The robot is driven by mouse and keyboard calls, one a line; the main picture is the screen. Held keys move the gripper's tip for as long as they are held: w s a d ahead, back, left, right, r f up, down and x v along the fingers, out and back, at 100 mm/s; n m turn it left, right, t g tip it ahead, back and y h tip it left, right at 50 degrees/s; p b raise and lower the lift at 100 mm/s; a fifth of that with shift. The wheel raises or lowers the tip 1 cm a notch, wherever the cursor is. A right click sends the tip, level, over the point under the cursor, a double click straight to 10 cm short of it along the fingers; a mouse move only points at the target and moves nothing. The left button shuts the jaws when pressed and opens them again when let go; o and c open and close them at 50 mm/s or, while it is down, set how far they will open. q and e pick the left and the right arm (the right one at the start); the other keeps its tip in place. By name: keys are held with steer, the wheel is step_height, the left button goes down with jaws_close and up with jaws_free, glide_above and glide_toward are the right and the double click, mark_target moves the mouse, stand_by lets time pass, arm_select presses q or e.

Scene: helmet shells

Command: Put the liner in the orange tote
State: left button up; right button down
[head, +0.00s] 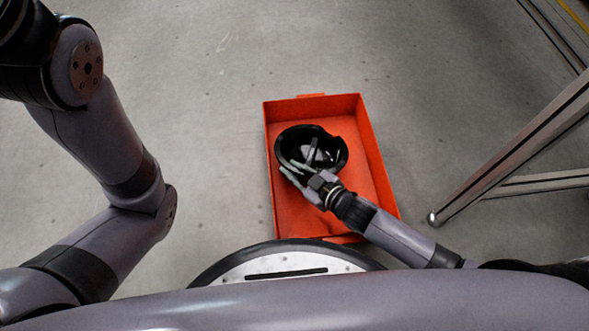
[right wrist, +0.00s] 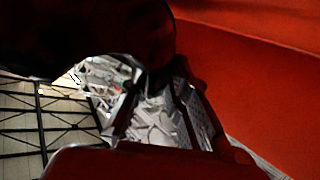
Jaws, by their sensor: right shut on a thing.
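The orange tote (head: 300,215) is an open, shallow box on the grey floor, in the middle of the head view. The liner (head: 299,141) is a black bowl with pale straps or fittings inside, its open side facing up. It shows over the far half of the tote, within its walls; I cannot tell whether it touches the bottom. My right gripper (head: 297,173) is shut on the liner's near left edge. In the right wrist view a dark shape, likely the liner (right wrist: 90,35), is beside the gripper, and an orange wall (right wrist: 265,80) is close at right. My left gripper is out of view.
A metal frame with legs (head: 510,150) stands on the floor to the right of the tote. My left arm is at the left, clear of the tote. The floor beyond and left of the tote is free.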

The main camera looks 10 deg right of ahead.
steer(key=c, duration=1.5)
jaws_free()
